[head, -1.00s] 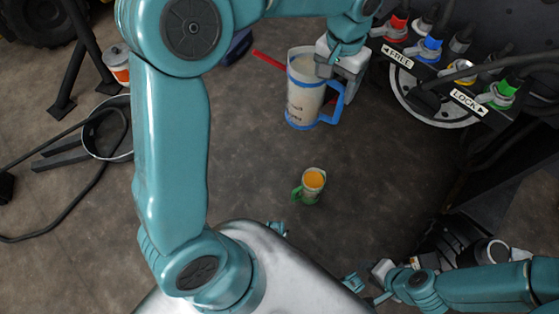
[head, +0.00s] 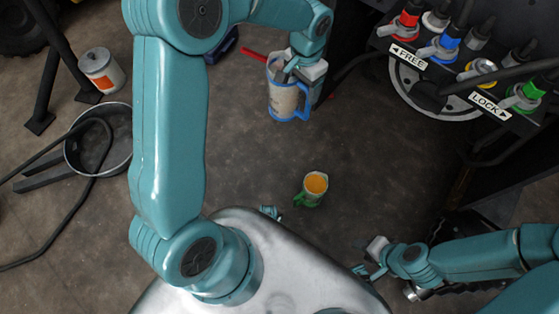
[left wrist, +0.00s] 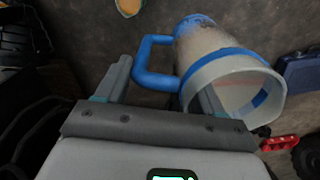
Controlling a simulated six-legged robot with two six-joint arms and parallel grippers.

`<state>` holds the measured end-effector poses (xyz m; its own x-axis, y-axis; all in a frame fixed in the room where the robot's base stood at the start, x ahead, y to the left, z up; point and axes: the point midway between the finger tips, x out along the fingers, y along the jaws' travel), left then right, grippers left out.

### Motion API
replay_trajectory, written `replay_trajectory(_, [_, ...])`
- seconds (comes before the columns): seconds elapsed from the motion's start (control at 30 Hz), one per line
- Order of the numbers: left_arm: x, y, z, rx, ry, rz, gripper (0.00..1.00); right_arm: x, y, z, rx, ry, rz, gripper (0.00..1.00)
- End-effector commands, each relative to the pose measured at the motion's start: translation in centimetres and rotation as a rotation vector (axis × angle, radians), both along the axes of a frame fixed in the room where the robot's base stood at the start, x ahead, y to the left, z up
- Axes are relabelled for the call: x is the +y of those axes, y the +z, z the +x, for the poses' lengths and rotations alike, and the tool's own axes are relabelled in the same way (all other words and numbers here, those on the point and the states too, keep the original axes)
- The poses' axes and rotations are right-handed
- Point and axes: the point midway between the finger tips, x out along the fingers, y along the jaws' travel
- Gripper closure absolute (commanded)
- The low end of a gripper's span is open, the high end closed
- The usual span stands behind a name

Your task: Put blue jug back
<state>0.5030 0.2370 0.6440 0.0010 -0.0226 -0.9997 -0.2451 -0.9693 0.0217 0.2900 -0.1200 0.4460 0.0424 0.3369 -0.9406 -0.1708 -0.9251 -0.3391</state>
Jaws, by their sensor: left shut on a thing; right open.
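The blue jug (head: 284,99) is a pale, cloudy jug with a blue base, band and handle. It stands out above the dark floor at the upper middle of the head view. My left gripper (head: 298,76) is shut on it near the rim and handle side. In the left wrist view the jug (left wrist: 217,52) shows its open mouth toward me, and its blue handle lies between the fingers (left wrist: 163,88). One finger overlaps the rim; the exact contact is unclear. My right gripper (head: 370,262) is open and empty at the lower right.
A smaller green-handled jug with orange contents (head: 314,187) stands on the floor. A panel of coloured connectors (head: 462,68) is at upper right. A white-orange can (head: 101,70) and a round pan (head: 100,140) with a hose are at left. Floor around the small jug is clear.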

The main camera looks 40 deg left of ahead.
Motion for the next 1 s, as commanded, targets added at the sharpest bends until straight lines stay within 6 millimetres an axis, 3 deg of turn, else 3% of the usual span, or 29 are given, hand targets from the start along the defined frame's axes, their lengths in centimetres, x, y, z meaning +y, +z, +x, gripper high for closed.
replay_trajectory(0.03, [0.6,-3.2,-0.2,0.008,-0.043,-0.001,1.0,0.0,-1.0,0.0,0.0,0.0,0.0,0.57])
replay_trajectory(0.2, [2.0,-11.7,-1.2,0.008,-0.231,-0.004,1.0,0.0,-2.8,0.0,0.0,0.0,0.0,0.57])
replay_trajectory(0.4, [2.6,-20.2,-3.3,0.003,-0.446,-0.006,1.0,0.0,-4.4,0.0,0.0,0.0,0.0,0.57])
replay_trajectory(0.6, [2.5,-25.0,-5.0,0.0,-0.577,-0.005,1.0,0.0,-5.3,0.0,0.0,0.0,0.0,0.57])
replay_trajectory(0.83, [2.4,-28.0,-5.7,-0.003,-0.624,-0.003,1.0,0.0,-6.2,0.0,-0.001,-0.001,0.0,0.57])
replay_trajectory(1.0, [2.4,-32.7,-5.7,-0.002,-0.624,-0.004,1.0,-0.3,-8.1,0.3,-0.005,-0.01,-0.002,0.57])
